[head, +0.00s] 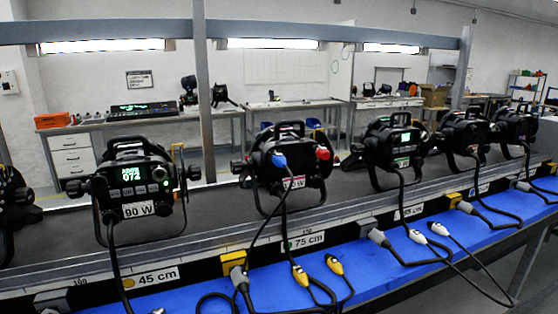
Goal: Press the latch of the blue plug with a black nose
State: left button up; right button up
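A red part (323,153) shows at the right of the same can. Neither of my grippers is in view.
Several more par cans stand in a row, among them one with a lit green display (131,177). Cables with grey plugs (240,277), yellow plugs (334,264) and white plugs (438,229) lie on the blue surface (190,296). A grey post (204,90) rises behind the row.

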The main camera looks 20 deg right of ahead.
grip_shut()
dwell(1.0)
